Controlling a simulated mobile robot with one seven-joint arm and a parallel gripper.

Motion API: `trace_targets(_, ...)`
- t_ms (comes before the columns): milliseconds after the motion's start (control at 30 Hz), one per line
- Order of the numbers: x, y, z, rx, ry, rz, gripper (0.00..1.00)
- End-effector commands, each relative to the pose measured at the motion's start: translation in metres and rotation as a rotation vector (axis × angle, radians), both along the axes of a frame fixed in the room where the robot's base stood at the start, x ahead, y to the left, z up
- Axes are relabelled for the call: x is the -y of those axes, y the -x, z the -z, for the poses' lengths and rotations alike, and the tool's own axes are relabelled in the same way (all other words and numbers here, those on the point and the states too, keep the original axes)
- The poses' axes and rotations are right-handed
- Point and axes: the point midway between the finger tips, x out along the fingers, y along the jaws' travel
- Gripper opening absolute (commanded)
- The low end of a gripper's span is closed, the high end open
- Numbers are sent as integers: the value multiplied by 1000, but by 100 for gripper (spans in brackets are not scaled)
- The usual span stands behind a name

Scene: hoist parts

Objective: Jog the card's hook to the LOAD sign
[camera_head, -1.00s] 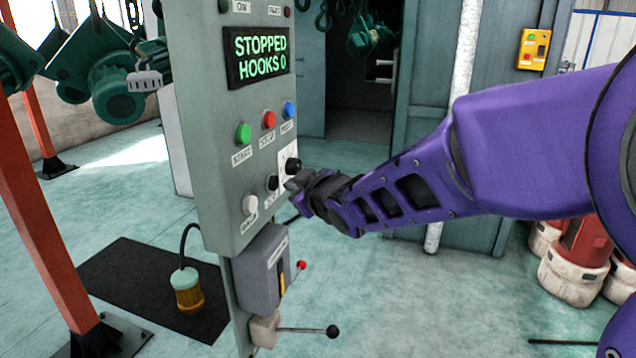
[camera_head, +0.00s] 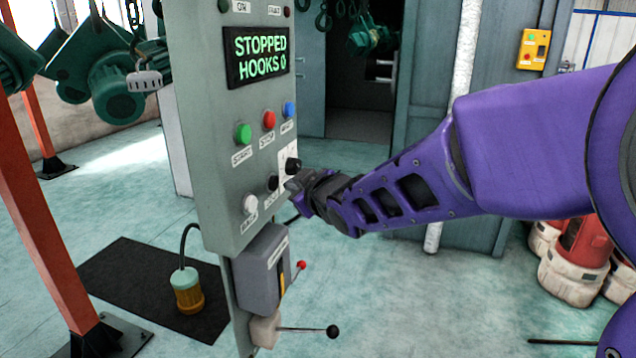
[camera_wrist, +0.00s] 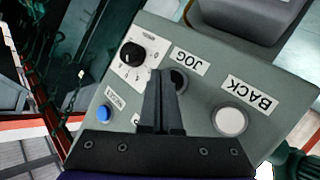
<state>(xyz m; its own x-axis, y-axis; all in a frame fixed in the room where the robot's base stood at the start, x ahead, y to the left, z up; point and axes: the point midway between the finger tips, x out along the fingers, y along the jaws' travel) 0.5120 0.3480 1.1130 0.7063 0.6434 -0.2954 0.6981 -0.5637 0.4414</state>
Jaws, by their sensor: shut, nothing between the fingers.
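The grey control panel (camera_head: 215,150) stands upright at centre left in the head view, with its display (camera_head: 258,57) reading STOPPED HOOKS 0. My gripper (camera_head: 292,185) is shut and empty, its tips close to the black JOG button (camera_head: 272,183). In the wrist view the shut fingers (camera_wrist: 163,78) overlap the JOG button (camera_wrist: 179,80) and partly hide it; I cannot tell whether they touch it. The white BACK button (camera_wrist: 230,121) is beside it, also in the head view (camera_head: 250,204). I make out no LOAD sign or card.
Green (camera_head: 243,134), red (camera_head: 268,120) and blue (camera_head: 289,110) buttons sit above JOG. A black rotary knob (camera_wrist: 132,54) is nearby. Levers with a red knob (camera_head: 301,265) and a black knob (camera_head: 333,331) project below the panel. Green hoist parts (camera_head: 118,85) hang at left.

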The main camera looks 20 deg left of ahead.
Motion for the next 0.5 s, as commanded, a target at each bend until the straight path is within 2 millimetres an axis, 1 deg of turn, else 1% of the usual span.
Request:
trace_targets(267,-8,0,1,1,0,-1,0)
trace_targets(500,-9,-1,0,1,1,0,0)
